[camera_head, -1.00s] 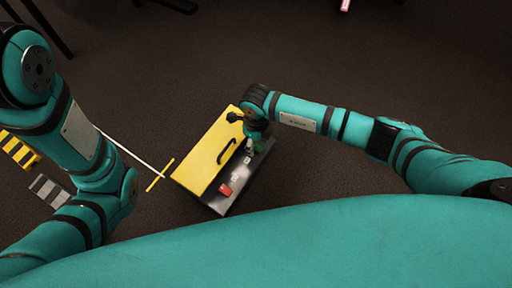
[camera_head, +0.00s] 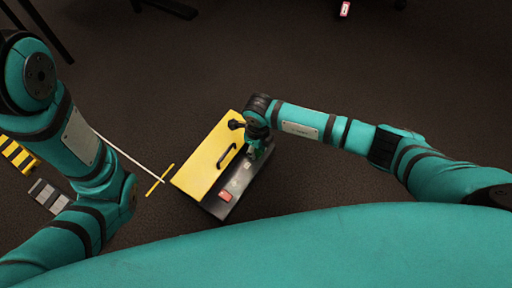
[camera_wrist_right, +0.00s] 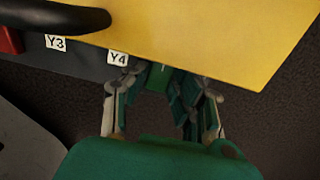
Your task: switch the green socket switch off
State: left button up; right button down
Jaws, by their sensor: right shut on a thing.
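The trackball panel is a box with a yellow face (camera_head: 205,165) and a dark grey strip along its near side. In the right wrist view the yellow face (camera_wrist_right: 215,45) fills the top, with labels Y3 (camera_wrist_right: 55,43) and Y4 (camera_wrist_right: 117,58) on the dark strip. My right gripper (camera_head: 258,152) is at the strip's far right end. In the wrist view its fingers are around a green part (camera_wrist_right: 159,75) just right of Y4, which looks like the green socket switch. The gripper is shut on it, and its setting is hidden. My left gripper is out of view.
A red switch (camera_head: 225,196) sits at the strip's near end, and a black handle (camera_head: 227,156) is on the yellow face. A thin pale rod with a yellow crossbar (camera_head: 160,179) lies left of the box. Bare dark floor lies beyond the box.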

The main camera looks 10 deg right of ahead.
jog(key=shift+s+d+r+t+p, duration=0.1)
jog(key=shift+d+r+t+p, duration=0.1)
jog(key=shift+t+p, duration=0.15)
jog(key=shift+a+f+t+y+p, duration=0.1)
jog(key=shift+f+t+y+p, duration=0.2)
jog(key=shift+y, duration=0.4)
jog(key=shift+r, duration=0.1)
jog(key=c, duration=1.1)
grip_release()
jog(key=r, duration=0.4)
jog(key=s+d+r, duration=0.1)
jog(key=r, duration=0.6)
jog(key=shift+s+d+r, duration=0.3)
jog(key=shift+s+r, duration=0.05)
jog(key=shift+r, duration=0.05)
